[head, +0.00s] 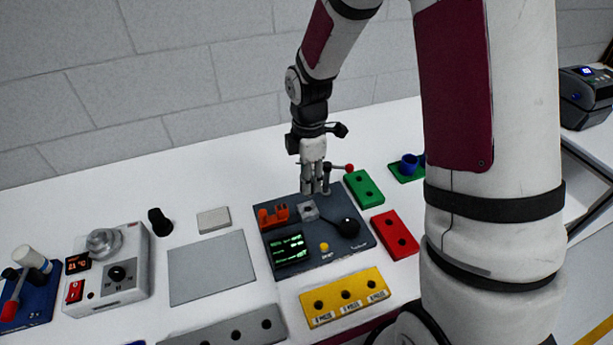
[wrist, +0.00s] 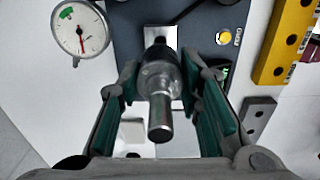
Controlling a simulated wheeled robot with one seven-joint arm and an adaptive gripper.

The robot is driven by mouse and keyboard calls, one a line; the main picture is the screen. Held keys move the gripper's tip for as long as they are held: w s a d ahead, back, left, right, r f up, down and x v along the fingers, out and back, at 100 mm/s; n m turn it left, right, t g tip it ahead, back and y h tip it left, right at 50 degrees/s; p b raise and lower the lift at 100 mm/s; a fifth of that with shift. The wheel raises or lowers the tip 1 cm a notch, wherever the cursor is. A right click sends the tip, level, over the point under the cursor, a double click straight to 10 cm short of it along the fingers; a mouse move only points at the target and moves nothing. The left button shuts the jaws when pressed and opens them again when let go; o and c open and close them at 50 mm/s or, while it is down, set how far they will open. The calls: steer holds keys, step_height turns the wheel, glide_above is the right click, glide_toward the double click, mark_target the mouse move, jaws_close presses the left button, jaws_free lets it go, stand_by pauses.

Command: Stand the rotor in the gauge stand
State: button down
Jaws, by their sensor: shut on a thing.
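The rotor (wrist: 158,78), a silver-grey cylinder with a thinner shaft, sits between the green-padded fingers of my gripper (wrist: 157,84) in the wrist view. One shaft end points toward the camera; its far end is over a light metal block, and I cannot tell whether they touch. In the head view my gripper (head: 315,184) points down over the back of a dark blue panel (head: 330,257). The small grey block (head: 308,210) on that panel is just below it. A round white dial gauge (wrist: 80,28) stands beside the rotor. The rotor is mostly hidden in the head view.
The panel also bears an orange bracket (head: 273,216), a green-lit screen (head: 288,250) and a black knob (head: 347,227). Green (head: 364,188), red (head: 396,234) and yellow (head: 345,296) holed blocks lie close around it. A flat grey plate (head: 211,268) lies left.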

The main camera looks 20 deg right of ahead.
step_height(320, 180, down, 3)
steer(key=shift+w+f+b, duration=0.15)
steer(key=shift+f+b, duration=0.05)
steer(key=shift+b, duration=0.5)
steer(key=shift+f, duration=0.25)
steer(key=shift+r, duration=0.2)
steer(key=shift+s+f, duration=0.2)
steer(key=shift+f, duration=0.05)
steer(key=shift+f, duration=0.2)
stand_by(0.3)
steer(key=shift+f, duration=0.5)
steer(key=shift+f, duration=0.45)
steer(key=shift+f, duration=0.4)
steer(key=shift+f, duration=0.1)
